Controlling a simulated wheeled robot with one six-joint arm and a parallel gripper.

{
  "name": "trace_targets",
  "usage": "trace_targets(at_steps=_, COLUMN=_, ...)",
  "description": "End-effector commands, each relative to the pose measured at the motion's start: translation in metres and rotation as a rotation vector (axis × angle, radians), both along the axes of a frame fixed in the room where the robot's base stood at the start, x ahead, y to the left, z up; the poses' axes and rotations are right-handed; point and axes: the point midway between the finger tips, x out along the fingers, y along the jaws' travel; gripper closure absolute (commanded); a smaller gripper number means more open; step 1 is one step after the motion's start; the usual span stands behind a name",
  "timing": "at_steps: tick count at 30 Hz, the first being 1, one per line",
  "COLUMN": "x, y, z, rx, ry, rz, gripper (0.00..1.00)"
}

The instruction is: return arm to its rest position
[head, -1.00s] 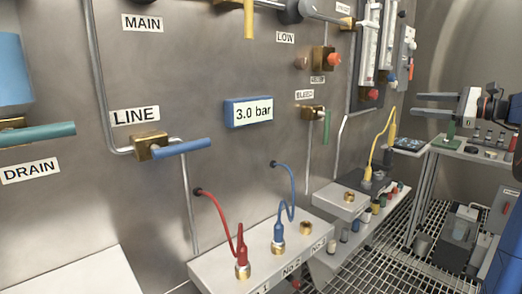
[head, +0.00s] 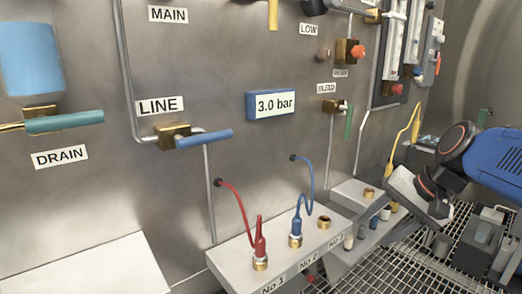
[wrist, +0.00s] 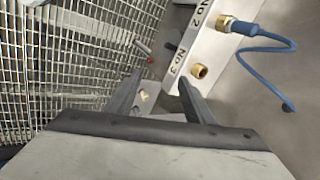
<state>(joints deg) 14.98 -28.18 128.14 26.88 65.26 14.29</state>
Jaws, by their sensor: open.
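My gripper (wrist: 158,88) is open and empty in the wrist view, its two dark fingers spread apart. Beyond them lie the edge of the grey socket block (wrist: 205,55) marked No 2 and No 3, and grated floor. In the head view my blue arm (head: 500,160) reaches in from the right edge. Its pale wrist end (head: 408,193) is tilted down in front of the lower shelf, and the fingertips cannot be made out there.
The socket block (head: 235,262) carries a red plug (head: 260,245), a blue plug (head: 296,228) and an empty brass socket (head: 324,222). A yellow cable (head: 404,135) hangs behind my wrist. Grated floor (head: 385,265) lies below. Valve handles, including a blue one (head: 204,138), stick out from the wall.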

Motion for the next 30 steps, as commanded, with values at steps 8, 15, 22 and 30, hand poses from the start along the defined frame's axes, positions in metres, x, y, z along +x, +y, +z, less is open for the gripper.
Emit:
trace_targets(at_steps=8, x=-0.084, y=0.000, z=-0.067, rx=-0.353, ry=-0.074, rz=0.320, gripper=0.52)
trace_targets(at_steps=15, x=-0.117, y=-0.012, z=-0.100, rx=-0.544, ry=-0.125, rz=0.504, gripper=0.52)
trace_targets(at_steps=22, x=-0.122, y=-0.015, z=-0.106, rx=-0.580, ry=-0.134, rz=0.538, gripper=0.52)
trace_targets(at_steps=30, x=-0.121, y=-0.015, z=-0.105, rx=-0.578, ry=-0.133, rz=0.536, gripper=0.52)
